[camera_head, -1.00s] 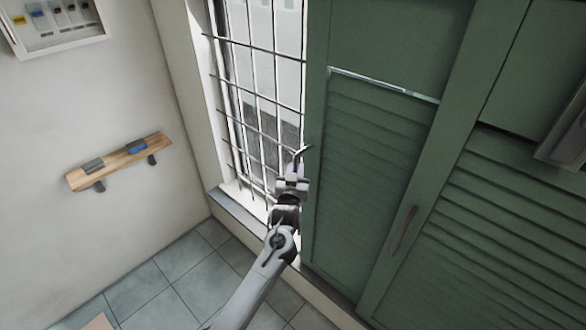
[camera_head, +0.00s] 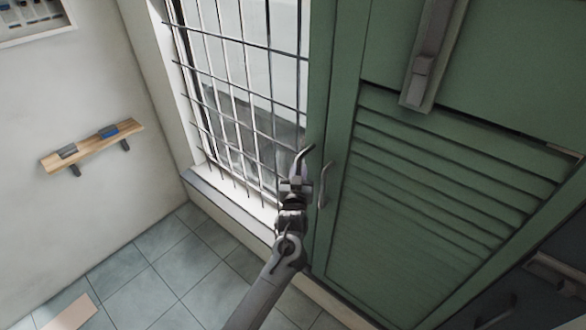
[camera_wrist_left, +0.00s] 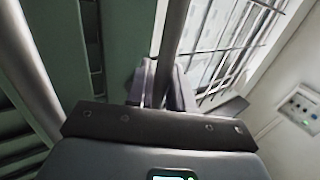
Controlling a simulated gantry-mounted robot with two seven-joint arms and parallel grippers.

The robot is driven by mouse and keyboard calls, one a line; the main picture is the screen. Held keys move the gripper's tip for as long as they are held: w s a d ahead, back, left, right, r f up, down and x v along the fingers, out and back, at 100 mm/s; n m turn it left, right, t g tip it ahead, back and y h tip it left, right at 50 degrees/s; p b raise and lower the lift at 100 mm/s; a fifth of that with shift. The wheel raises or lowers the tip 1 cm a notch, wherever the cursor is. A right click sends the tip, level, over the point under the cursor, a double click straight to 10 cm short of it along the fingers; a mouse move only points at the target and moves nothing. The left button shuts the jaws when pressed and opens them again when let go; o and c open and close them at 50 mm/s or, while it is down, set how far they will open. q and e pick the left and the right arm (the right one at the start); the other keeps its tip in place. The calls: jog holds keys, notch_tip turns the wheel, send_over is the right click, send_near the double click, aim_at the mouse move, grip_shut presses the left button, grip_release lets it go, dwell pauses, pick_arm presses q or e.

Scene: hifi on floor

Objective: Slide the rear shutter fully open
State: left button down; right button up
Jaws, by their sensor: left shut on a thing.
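The rear shutter (camera_head: 321,90) is a green panel. It shows as a narrow strip at the right of the barred window opening, mostly hidden behind the front louvred shutter (camera_head: 420,190). Its curved metal handle (camera_head: 303,154) stands near its left edge. My left gripper (camera_head: 296,180) is shut on this handle. In the left wrist view the handle bar (camera_wrist_left: 174,40) runs up from between the fingers of my left gripper (camera_wrist_left: 164,88). The front shutter's handle (camera_head: 323,185) is close to the right of my gripper and free. My right gripper is out of view.
The barred window (camera_head: 240,90) is exposed at the left of the shutters. A wooden shelf (camera_head: 92,148) with small items hangs on the left wall. A grey latch bar (camera_head: 425,60) is on the front shutter. The tiled floor (camera_head: 150,270) is clear near the sill.

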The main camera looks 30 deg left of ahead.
pick_arm(q)
jog(key=shift+d, duration=0.25)
jog(key=c, duration=1.3)
grip_release()
jog(key=shift+o, duration=0.6)
jog(key=shift+d, duration=0.1)
jog(key=b+v, duration=0.2)
jog(key=v, duration=0.9)
